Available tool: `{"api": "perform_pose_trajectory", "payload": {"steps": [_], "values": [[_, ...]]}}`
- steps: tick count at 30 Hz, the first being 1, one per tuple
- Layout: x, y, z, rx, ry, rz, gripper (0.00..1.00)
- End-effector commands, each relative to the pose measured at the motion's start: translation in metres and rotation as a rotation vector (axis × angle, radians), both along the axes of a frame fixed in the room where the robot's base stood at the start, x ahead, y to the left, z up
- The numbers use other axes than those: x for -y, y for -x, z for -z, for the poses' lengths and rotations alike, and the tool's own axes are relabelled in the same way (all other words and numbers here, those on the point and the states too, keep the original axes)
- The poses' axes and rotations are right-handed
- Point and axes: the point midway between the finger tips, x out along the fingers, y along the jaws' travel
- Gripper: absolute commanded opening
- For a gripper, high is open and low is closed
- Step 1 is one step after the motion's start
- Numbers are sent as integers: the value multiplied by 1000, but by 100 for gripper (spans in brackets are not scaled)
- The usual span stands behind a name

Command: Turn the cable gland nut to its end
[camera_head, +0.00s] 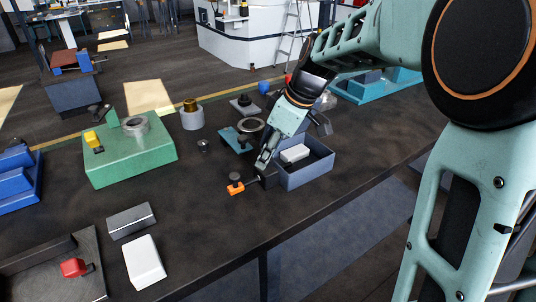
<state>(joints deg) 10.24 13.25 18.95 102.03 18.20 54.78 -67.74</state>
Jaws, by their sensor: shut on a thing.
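A small dark part (268,182), which looks like the cable gland nut, sits at the left wall of an open blue-grey box (312,176). My gripper (262,168) reaches down to it from above right, beside the box's left side. Its fingers look closed on this dark part, though the fingers and the shadowed part partly hide the contact. A thin rod runs left from the dark part toward an orange piece (236,189) with a black knob (235,177). A white block (295,153) lies inside the box.
A green fixture (130,160) stands at left, with a grey cylinder with a brass top (191,115) behind. A teal-based part (235,140) is close behind my gripper. A white block (144,262) and grey block (131,221) lie front left. The table's front middle is clear.

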Motion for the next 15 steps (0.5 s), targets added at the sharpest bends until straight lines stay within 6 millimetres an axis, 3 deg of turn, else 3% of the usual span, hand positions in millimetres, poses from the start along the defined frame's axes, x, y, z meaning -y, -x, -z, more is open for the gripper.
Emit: {"api": "perform_pose_trajectory", "payload": {"steps": [15], "values": [[-3,3,0,4,0,451,3]]}}
